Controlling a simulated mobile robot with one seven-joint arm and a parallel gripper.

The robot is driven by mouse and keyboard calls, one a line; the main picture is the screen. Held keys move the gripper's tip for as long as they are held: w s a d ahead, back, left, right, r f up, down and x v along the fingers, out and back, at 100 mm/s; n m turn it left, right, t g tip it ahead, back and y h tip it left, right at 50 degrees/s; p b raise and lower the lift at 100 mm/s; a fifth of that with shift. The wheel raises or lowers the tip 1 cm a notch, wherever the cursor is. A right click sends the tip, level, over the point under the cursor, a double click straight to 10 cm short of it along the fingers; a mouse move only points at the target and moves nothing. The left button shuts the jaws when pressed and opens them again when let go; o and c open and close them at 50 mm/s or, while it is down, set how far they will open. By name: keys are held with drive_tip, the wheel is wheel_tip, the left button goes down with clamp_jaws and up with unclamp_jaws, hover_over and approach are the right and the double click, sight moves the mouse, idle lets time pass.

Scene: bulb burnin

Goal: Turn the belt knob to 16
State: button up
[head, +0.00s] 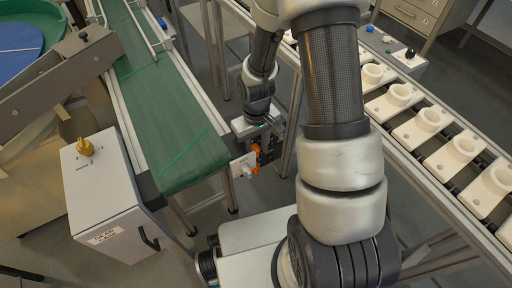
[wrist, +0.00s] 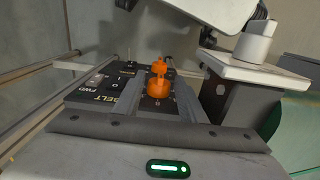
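The belt control panel (wrist: 92,92) is black, with white FWD marks and yellow BELT lettering, and shows tilted in the wrist view. An orange knob (wrist: 158,82) stands on it, with small pale marks beside it. My gripper (wrist: 160,92) is open, with its two grey fingers on either side of the knob near its base. I cannot tell whether the fingers touch it. In the head view the orange knob (head: 256,153) shows small beside my gripper (head: 262,138), and most of the panel is hidden. The knob's setting is not readable.
A white plate with a round peg (wrist: 258,55) is close on the right of the panel. A green conveyor belt (head: 165,105) runs on the left. Several white sockets (head: 430,122) line a conveyor on the right. A white cabinet (head: 100,195) with a brass knob stands at left.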

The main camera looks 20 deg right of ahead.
drive_tip(key=c, duration=0.7)
drive_tip(key=shift+d+r+y+p, duration=0.1)
drive_tip(key=shift+y+p, duration=0.2)
drive_tip(key=shift+p, duration=0.2)
drive_tip(key=shift+r+p, duration=0.1)
drive_tip(key=shift+p, duration=0.25)
drive_tip(key=shift+d+g+y+p, duration=0.25)
drive_tip(key=shift+g+y+p, duration=0.05)
drive_tip(key=shift+y+p, duration=0.8)
drive_tip(key=shift+w+d+f+g+y+p, duration=0.2)
drive_tip(key=shift+f+g+y+p, duration=0.1)
drive_tip(key=shift+y+p, duration=0.5)
drive_tip(key=shift+d+f+g+y, duration=0.15)
drive_tip(key=shift+g+y, duration=0.15)
drive_tip(key=shift+y, duration=1)
